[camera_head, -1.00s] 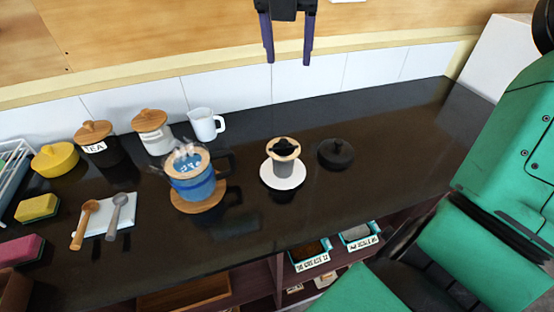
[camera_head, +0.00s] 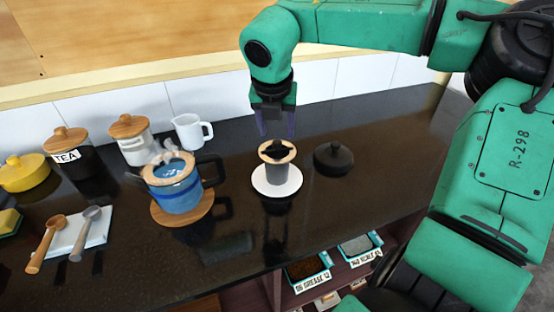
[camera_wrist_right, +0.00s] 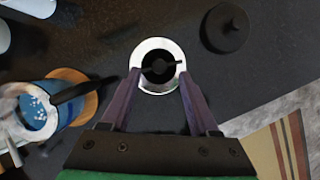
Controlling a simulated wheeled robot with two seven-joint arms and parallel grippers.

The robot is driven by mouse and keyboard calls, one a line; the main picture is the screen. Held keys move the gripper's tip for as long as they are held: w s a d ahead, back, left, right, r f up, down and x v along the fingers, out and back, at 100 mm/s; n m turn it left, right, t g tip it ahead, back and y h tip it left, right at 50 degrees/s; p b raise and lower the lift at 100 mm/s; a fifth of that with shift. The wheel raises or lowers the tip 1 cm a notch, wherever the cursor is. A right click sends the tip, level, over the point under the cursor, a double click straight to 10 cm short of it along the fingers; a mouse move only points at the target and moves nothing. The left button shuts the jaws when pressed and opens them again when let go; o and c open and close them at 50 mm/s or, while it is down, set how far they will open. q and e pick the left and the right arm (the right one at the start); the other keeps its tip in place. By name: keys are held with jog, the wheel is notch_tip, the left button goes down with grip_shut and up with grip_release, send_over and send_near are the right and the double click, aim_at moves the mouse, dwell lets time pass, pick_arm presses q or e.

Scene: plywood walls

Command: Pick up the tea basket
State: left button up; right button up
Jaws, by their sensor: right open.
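The tea basket (camera_head: 276,173) is a grey cup with a wooden rim and a dark crossbar in its mouth. It stands upright on a round white saucer (camera_head: 291,187) on the dark counter. My right gripper (camera_head: 277,130) is open and empty, pointing down just above and behind the basket in the head view. In the right wrist view, the basket's mouth (camera_wrist_right: 158,70) shows between the tips of the open purple fingers. I cannot tell the exact height gap; no contact is visible. My left gripper is not in view.
A steaming blue teapot (camera_head: 176,194) on a wooden coaster stands left of the basket. A black lid (camera_head: 333,160) lies close on its right. A white mug (camera_head: 189,132), the TEA jar (camera_head: 68,156) and two scoops are farther left. Counter at right is clear.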

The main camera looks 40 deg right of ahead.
aim_at(277, 141)
jog(key=x, duration=0.3)
jog(key=shift+f, duration=0.15)
grip_shut()
dwell(1.1)
